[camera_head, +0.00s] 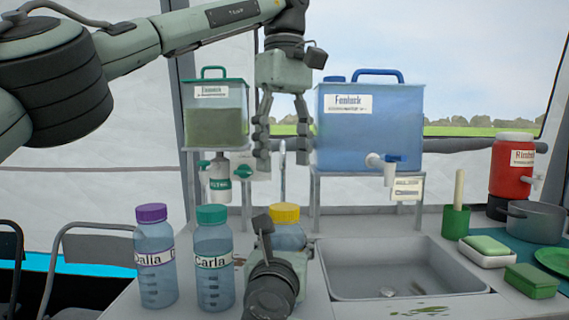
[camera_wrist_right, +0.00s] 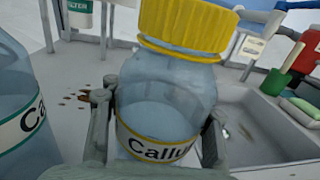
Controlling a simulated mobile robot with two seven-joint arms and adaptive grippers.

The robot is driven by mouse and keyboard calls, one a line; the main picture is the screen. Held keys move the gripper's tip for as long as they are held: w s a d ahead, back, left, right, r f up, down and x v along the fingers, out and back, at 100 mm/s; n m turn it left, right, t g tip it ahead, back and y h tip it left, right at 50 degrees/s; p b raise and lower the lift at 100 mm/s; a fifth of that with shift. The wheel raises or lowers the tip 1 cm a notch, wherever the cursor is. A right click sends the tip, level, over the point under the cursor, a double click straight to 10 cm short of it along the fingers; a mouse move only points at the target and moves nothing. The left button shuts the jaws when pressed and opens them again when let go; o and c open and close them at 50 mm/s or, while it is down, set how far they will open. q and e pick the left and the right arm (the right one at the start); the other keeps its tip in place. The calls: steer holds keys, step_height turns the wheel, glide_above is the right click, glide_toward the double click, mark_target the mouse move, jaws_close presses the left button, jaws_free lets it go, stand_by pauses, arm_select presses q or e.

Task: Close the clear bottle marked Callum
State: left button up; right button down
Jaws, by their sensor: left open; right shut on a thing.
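The clear bottle marked Callum (camera_wrist_right: 165,105) stands upright on the counter, with a yellow cap (camera_wrist_right: 186,27) on its neck. Whether the cap is tight I cannot tell. In the head view the yellow cap (camera_head: 285,212) and part of the bottle (camera_head: 289,237) show behind my right wrist. My right gripper (camera_wrist_right: 157,135) is shut on the bottle's body, one finger on each side of the label. My left gripper (camera_head: 285,157) is open and empty, fingers pointing down, in the air above the yellow cap and apart from it.
Bottles marked Carla (camera_head: 213,268), green cap, and Dalia (camera_head: 154,262), purple cap, stand close to the left. A sink (camera_head: 400,270) lies to the right. Behind stand a green-lidded tank (camera_head: 216,120) and a blue tank (camera_head: 370,125) on stands. A dark pot (camera_head: 535,222) is far right.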

steer(key=c, duration=0.6)
jaws_free()
steer(key=shift+o, duration=0.2)
steer(key=s, duration=0.4)
steer(key=s+a, duration=0.1)
steer(key=s, duration=0.7)
steer(key=shift+a, duration=0.25)
arm_select(q)
steer(key=shift+f, duration=0.1)
